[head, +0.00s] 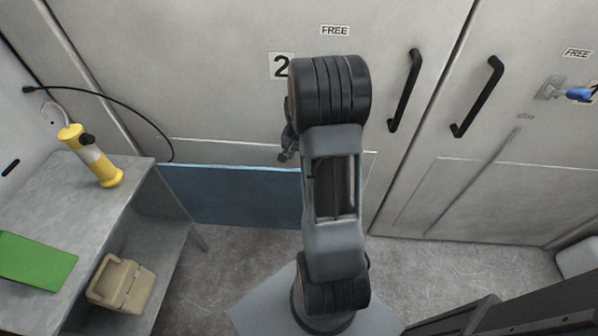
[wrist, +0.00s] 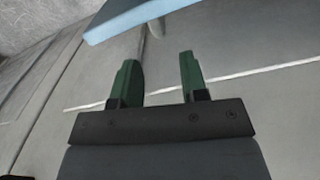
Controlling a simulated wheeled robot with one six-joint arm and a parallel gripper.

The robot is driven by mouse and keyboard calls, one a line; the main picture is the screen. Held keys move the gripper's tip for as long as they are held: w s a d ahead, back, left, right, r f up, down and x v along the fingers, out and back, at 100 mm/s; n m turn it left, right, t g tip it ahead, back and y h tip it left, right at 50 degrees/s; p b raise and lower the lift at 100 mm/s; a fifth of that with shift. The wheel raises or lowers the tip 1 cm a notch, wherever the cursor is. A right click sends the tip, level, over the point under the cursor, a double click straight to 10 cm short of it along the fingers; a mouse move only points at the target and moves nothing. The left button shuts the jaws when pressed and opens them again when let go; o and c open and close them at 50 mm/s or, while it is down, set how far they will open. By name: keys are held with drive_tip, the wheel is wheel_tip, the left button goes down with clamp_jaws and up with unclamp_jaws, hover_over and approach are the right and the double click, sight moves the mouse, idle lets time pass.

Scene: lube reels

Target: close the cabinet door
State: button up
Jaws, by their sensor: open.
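A large grey door (head: 220,90) with a "2" label and a black bar handle (head: 404,90) fills the back in the head view. Another grey door (head: 540,130) with its own black handle (head: 477,96) is to its right. Both look about flush, with a dark seam between them; I cannot tell which is the cabinet door. My gripper (wrist: 156,62) shows in the wrist view with two green fingers apart and nothing between them. A pale grey panel surface lies beyond the fingers. In the head view my arm hides most of the gripper.
A blue panel (head: 235,195) stands low before the left door; its edge shows in the wrist view (wrist: 135,17). A grey bench (head: 60,195) at left holds a yellow torch-like tool (head: 97,160) and a green sheet (head: 33,262). A beige case (head: 125,285) is below.

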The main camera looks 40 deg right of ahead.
wheel_tip(320, 180, down, 9)
drive_tip(key=b, duration=0.1)
idle(0.3)
clamp_jaws()
idle(0.4)
